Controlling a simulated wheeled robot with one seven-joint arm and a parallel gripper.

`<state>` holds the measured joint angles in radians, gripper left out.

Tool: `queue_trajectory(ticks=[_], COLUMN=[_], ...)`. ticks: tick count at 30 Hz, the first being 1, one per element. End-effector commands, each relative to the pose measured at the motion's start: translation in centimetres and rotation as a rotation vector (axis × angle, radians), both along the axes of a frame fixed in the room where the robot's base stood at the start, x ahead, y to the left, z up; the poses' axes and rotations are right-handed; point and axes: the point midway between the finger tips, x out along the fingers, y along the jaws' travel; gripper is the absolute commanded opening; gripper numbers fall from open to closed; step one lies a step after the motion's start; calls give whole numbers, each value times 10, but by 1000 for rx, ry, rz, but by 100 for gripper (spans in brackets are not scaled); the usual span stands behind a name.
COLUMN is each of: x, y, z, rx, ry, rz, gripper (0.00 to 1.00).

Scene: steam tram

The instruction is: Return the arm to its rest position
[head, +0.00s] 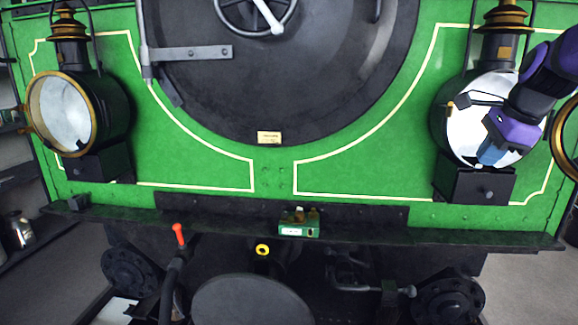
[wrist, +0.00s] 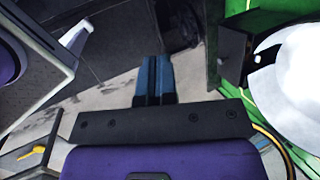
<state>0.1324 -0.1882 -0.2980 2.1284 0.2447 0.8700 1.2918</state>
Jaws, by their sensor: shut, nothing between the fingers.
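My gripper (head: 490,154) is at the right in the head view, in front of the right lamp (head: 458,120) on the green tram front. My purple arm comes in from the right edge. In the wrist view the two blue fingers of my gripper (wrist: 156,78) lie side by side, shut and empty. The lamp's pale reflector (wrist: 291,75) shows at the right of the wrist view. The lamp's front ring (head: 568,140) stands out at the right edge of the head view, so the lamp looks open. I cannot tell whether my gripper touches the lamp.
The left lamp (head: 62,112) has a brass ring. A small green box (head: 298,229) stands on the dark ledge (head: 450,234) below the green front. A red-tipped lever (head: 179,235) rises at lower left. Shelves (head: 20,180) stand at the left edge.

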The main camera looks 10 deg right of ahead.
Motion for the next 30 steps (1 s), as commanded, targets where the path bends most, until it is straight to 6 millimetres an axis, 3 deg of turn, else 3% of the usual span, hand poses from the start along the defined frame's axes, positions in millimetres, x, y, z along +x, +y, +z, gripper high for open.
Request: queue_trajectory(ticks=[1, 6, 15, 21, 30], x=[-14, -59, -143, -178, -188], y=[18, 68, 131, 148, 153], z=[4, 7, -7, -22, -27], rx=[-46, -229, -598, -778, -838], ry=[-18, -63, -118, -120, -114], rz=[122, 548, 1265, 1576, 1677], gripper=[0, 0, 0, 0, 0])
